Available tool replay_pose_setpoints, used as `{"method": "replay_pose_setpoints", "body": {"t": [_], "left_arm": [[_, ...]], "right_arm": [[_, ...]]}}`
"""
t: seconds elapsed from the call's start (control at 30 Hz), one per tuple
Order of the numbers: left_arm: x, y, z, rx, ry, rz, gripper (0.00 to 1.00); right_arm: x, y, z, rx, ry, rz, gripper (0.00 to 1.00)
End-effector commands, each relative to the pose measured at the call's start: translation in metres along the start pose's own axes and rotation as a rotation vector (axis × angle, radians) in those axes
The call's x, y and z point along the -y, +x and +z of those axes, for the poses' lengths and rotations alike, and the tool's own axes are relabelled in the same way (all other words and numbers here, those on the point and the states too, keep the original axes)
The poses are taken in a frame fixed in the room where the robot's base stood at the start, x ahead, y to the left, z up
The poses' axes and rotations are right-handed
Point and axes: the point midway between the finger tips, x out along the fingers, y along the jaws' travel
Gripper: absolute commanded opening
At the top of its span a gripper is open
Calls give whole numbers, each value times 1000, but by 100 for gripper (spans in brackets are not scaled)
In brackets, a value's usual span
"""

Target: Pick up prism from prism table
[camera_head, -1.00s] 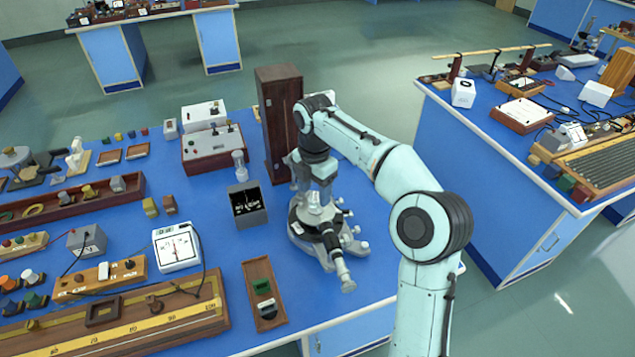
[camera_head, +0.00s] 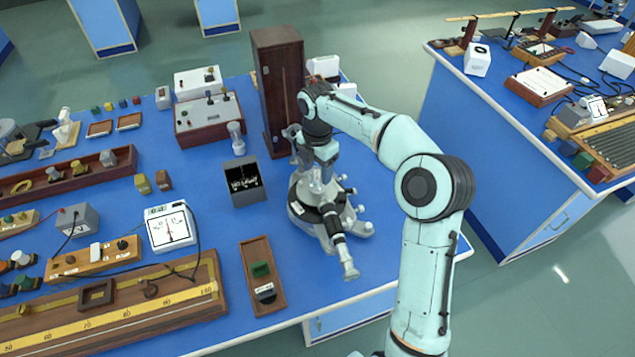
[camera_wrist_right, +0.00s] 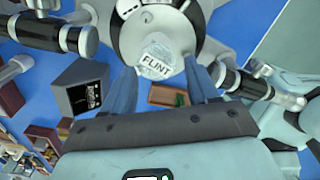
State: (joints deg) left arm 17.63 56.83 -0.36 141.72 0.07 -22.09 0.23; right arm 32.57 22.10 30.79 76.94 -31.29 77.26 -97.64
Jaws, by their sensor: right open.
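The spectrometer (camera_head: 333,215) stands on the blue bench, its telescope tube pointing to the front. In the right wrist view the prism (camera_wrist_right: 157,62), a pale block labelled FLINT, sits at the prism table (camera_wrist_right: 150,22), a grey disc. My right gripper (camera_wrist_right: 160,76) is open, its two blue-grey fingers on either side of the lower part of the label; I cannot tell whether they touch the prism. In the head view my right gripper (camera_head: 320,176) is directly over the spectrometer and hides most of the prism. My left gripper is not in view.
A tall wooden cabinet (camera_head: 279,95) stands close behind the arm. A dark open box (camera_head: 243,181) is left of the spectrometer. A wooden tray (camera_head: 262,276) lies in front of it. Other apparatus crowds the bench's left. A second bench (camera_head: 520,140) is at right.

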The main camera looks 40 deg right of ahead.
Motion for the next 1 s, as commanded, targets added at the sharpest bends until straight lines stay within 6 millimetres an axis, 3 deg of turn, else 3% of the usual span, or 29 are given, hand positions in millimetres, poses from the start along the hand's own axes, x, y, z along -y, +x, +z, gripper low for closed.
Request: {"method": "replay_pose_setpoints", "body": {"t": [0.4, 0.67, 0.77, 0.8, 1.0], "left_arm": [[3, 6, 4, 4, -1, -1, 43], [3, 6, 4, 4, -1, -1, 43], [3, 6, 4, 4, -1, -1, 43], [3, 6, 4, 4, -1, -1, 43], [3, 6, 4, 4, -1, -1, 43]], "right_arm": [[-2, 50, 2, -1, 0, 0, 59], [-2, 52, 2, 0, 1, 2, 59], [-2, 52, 2, 0, 1, 2, 33], [-2, 52, 2, 0, 1, 2, 20], [-2, 51, 2, 1, 1, 3, 19]]}}
